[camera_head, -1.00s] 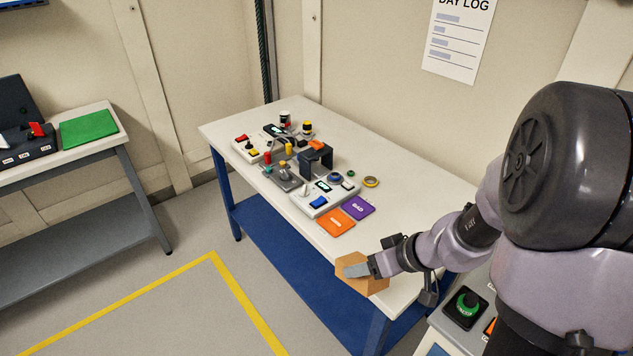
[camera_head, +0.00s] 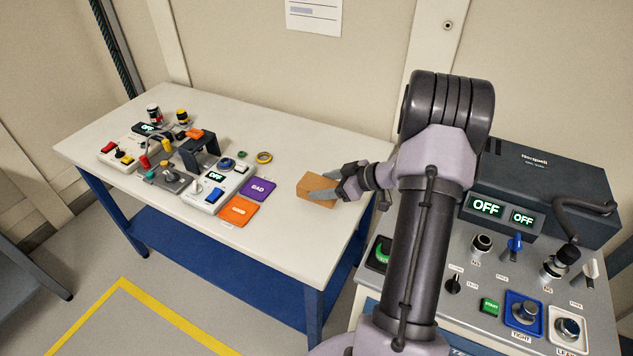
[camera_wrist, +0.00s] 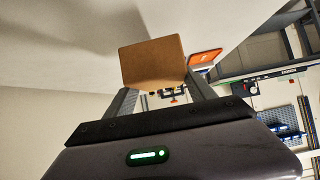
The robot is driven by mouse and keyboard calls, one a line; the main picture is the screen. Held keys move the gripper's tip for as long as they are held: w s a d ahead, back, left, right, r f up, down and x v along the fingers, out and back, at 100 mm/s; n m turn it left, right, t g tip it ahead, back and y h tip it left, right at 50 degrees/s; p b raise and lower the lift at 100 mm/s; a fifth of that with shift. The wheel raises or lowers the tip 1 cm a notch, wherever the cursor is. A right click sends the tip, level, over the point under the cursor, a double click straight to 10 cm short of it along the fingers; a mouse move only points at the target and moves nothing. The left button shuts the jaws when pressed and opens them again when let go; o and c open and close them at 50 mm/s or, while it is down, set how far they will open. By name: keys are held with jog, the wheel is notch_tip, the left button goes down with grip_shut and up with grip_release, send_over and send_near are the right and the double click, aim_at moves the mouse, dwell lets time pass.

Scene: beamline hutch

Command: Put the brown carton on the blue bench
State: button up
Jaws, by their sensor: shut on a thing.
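The brown carton (camera_head: 316,191) is between the fingers of my gripper (camera_head: 325,186), over the right part of the white top of the blue-framed bench (camera_head: 290,252). My gripper is shut on the carton. In the wrist view the carton (camera_wrist: 152,62) sits between the two grey fingers (camera_wrist: 158,100), slightly tilted in the picture. I cannot tell whether the carton's underside touches the bench top.
An orange card (camera_head: 238,211), a purple card (camera_head: 258,189) and a tape roll (camera_head: 264,157) lie left of the carton. Several switch boxes fill the bench's left half. A control console (camera_head: 470,270) stands to the right. The bench top around the carton is clear.

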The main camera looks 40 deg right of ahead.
aim_at(323, 178)
jog(key=w, duration=0.1)
jog(key=w+d, duration=0.1)
jog(key=w, duration=0.1)
jog(key=shift+w+d+f, duration=0.15)
jog(key=shift+d+f, duration=0.1)
jog(key=shift+f, duration=0.05)
notch_tip(323, 178, down, 4)
jog(key=shift+w+r+b, duration=0.1)
jog(key=shift+r+b, duration=0.15)
jog(key=shift+b, duration=0.65)
jog(key=shift+r, duration=0.1)
jog(key=shift+f, duration=0.2)
jog(key=o, duration=1.7)
jog(key=shift+r, duration=0.1)
